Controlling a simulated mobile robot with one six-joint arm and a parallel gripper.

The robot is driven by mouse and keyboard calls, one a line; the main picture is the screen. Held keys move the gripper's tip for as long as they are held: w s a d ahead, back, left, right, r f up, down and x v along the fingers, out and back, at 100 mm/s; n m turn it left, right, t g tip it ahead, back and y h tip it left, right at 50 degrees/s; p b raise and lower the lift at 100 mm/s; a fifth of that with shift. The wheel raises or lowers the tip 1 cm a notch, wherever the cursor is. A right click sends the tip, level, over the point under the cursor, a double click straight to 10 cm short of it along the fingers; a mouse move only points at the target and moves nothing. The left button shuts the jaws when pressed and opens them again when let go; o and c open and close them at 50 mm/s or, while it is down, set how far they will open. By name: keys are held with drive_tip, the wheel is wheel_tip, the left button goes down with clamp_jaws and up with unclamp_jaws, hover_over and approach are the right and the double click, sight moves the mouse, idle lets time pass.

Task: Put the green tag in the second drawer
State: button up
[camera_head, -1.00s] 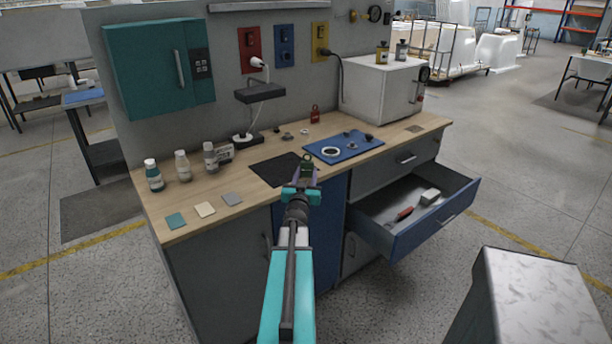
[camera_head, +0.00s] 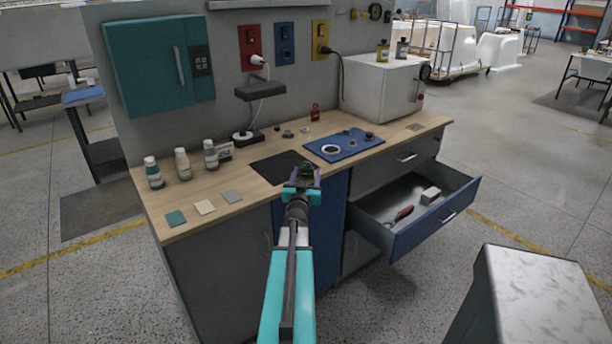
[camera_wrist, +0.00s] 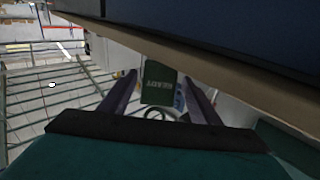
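The green tag (camera_wrist: 160,83) is between my gripper's two fingers in the wrist view. It has light lettering that looks like READY and a ring (camera_wrist: 159,114) near it. My gripper (camera_head: 303,176) is near the front edge of the bench in the head view, with the tag at its tip (camera_head: 307,169). The gripper appears shut on the tag, though the contact is hard to see. The second drawer (camera_head: 433,226), with a blue front, is pulled open to the right of my gripper, under a shut grey drawer (camera_head: 400,161). A red-handled tool (camera_head: 403,213) and a pale block (camera_head: 431,195) lie inside.
The wooden bench (camera_head: 245,200) holds a dark mat (camera_head: 282,168), a blue tray (camera_head: 365,148), several bottles and three small square plates. A red tag (camera_head: 315,114) stands farther back. A grey box (camera_head: 525,290) stands at the lower right. Floor is clear beyond the drawer.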

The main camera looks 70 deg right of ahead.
sight(307, 172)
drive_tip(key=shift+r, duration=0.1)
drive_tip(key=shift+r+p, duration=0.4)
drive_tip(key=shift+b+v, duration=0.6)
drive_tip(key=shift+v, duration=2.4)
drive_tip(key=p+v, duration=0.3)
drive_tip(key=shift+s+a+p, duration=0.1)
drive_tip(key=shift+a+p, duration=0.05)
drive_tip(key=shift+p, duration=0.2)
drive_tip(key=p, duration=0.3)
drive_tip(key=shift+s+a, duration=0.1)
drive_tip(key=shift+a, duration=0.3)
drive_tip(key=a+p, duration=0.1)
drive_tip(key=p, duration=0.3)
drive_tip(key=shift+s+a, duration=0.15)
drive_tip(key=shift+a, duration=0.05)
drive_tip(key=shift+a+f+p, duration=0.15)
drive_tip(key=shift+a+p, duration=0.1)
drive_tip(key=shift+p, duration=0.15)
